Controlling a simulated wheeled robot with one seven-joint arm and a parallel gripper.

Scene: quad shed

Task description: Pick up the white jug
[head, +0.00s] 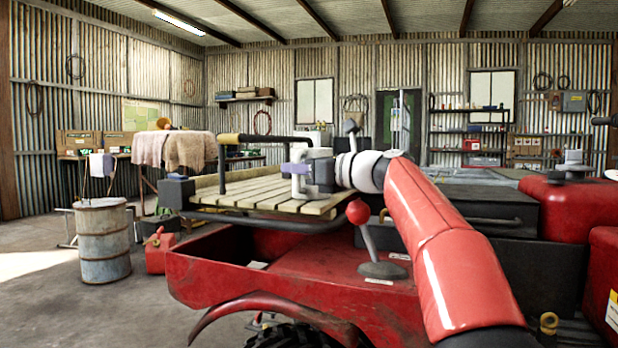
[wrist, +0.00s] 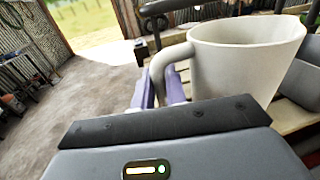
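The white jug (wrist: 245,60) stands upright on the slatted wooden rack, its handle (wrist: 166,66) toward the left in the wrist view. In the head view the jug (head: 299,186) is small and partly hidden behind my gripper. My gripper (head: 294,169) is at the jug's handle side. In the wrist view the purple fingers of my gripper (wrist: 160,92) lie on either side of the handle, close against it with no clear gap. The lower part of the handle is hidden by the gripper body.
The wooden rack (head: 250,193) has dark metal rails and sits on the red quad (head: 235,275). A red-knobbed lever (head: 358,212) rises near my arm. A rusty drum (head: 103,240) and red can (head: 158,253) stand left. Floor there is partly clear.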

